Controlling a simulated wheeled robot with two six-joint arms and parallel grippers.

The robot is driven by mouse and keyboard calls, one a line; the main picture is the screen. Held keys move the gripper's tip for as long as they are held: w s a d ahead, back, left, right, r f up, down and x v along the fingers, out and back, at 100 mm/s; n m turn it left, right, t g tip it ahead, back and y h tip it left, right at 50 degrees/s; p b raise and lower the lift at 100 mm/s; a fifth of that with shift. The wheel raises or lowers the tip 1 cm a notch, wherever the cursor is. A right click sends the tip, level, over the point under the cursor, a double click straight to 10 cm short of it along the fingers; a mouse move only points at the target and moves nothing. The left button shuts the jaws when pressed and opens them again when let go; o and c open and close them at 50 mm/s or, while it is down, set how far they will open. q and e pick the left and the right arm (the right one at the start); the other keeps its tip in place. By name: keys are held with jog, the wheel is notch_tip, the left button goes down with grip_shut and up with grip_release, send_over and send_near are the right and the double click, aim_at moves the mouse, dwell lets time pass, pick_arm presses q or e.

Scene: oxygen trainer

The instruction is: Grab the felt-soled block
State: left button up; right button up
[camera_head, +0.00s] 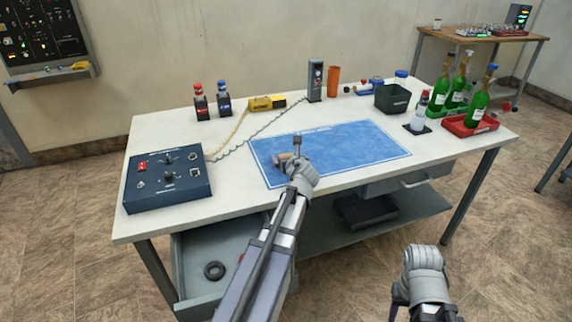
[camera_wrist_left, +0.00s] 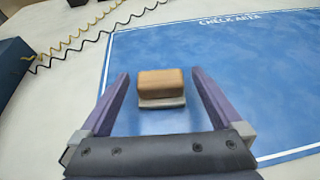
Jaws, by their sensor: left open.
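The felt-soled block (camera_wrist_left: 161,84) has a tan wooden top and a pale grey sole. It sits on the blue check-area mat (camera_wrist_left: 250,70). In the left wrist view it lies between and just beyond the fingertips of my left gripper (camera_wrist_left: 160,85), which is open with nothing held. In the head view the block (camera_head: 284,156) shows only partly, beside my left gripper (camera_head: 292,158) near the mat's left part. My right arm's wrist shows at the lower right, off the table's front; its fingers are not clear.
A dark blue control box (camera_head: 167,180) stands at the table's left, with coiled cords running from it. Bottles, a yellow meter (camera_head: 267,103) and a black bin (camera_head: 392,98) line the back. An open drawer (camera_head: 215,262) is below.

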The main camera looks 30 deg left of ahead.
pick_arm(q)
jog(key=shift+w+a+f, duration=0.15)
jog(key=shift+w+a, duration=0.05)
jog(key=c, duration=1.4)
